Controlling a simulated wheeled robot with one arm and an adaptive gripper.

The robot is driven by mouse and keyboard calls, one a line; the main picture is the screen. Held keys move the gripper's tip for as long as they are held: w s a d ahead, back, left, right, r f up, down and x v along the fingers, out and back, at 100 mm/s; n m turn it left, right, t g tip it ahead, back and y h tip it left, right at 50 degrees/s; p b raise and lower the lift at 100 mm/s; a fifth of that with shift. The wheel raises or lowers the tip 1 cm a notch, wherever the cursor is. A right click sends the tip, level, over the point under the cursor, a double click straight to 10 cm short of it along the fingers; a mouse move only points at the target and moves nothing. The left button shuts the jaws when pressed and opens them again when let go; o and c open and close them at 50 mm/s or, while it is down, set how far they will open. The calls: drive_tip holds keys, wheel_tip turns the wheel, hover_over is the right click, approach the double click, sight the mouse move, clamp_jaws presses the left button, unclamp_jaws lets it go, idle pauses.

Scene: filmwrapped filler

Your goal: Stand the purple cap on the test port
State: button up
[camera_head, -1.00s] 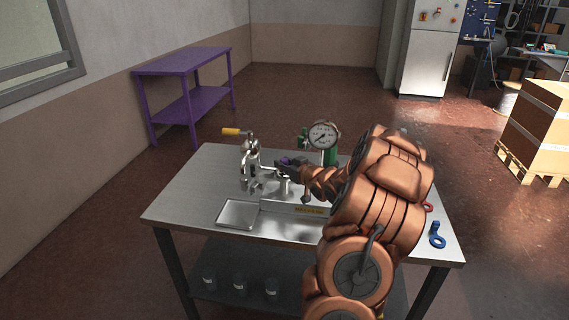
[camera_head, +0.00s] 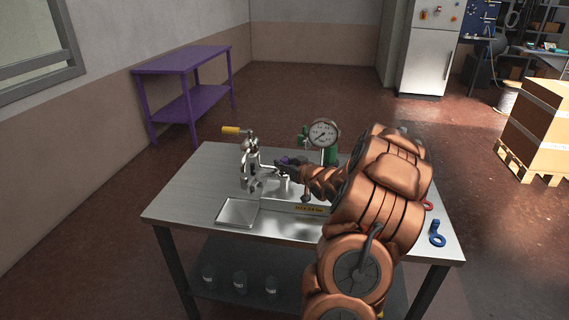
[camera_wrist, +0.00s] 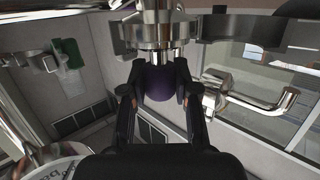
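The purple cap (camera_wrist: 159,84) is between the two fingers of my gripper (camera_wrist: 159,88) in the wrist view, and the fingers look closed on its sides. In the head view a small bit of the purple cap (camera_head: 285,160) shows at my gripper (camera_head: 283,166), above the far middle of the steel table. A bright metal cylinder with a flange (camera_wrist: 158,32) is just beyond the cap in the wrist view; whether they touch cannot be told. A short silver post (camera_head: 284,184) stands below my gripper in the head view. I cannot tell for sure which metal part is the test port.
A shallow tray (camera_head: 238,225) lies in front. A blue ring-shaped part (camera_head: 437,240) lies on the right. The table's left side (camera_head: 190,190) is clear.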

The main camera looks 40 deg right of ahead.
drive_tip(key=o, duration=0.5)
drive_tip(key=v, duration=1.2)
drive_tip(key=shift+r, duration=0.1)
idle(0.5)
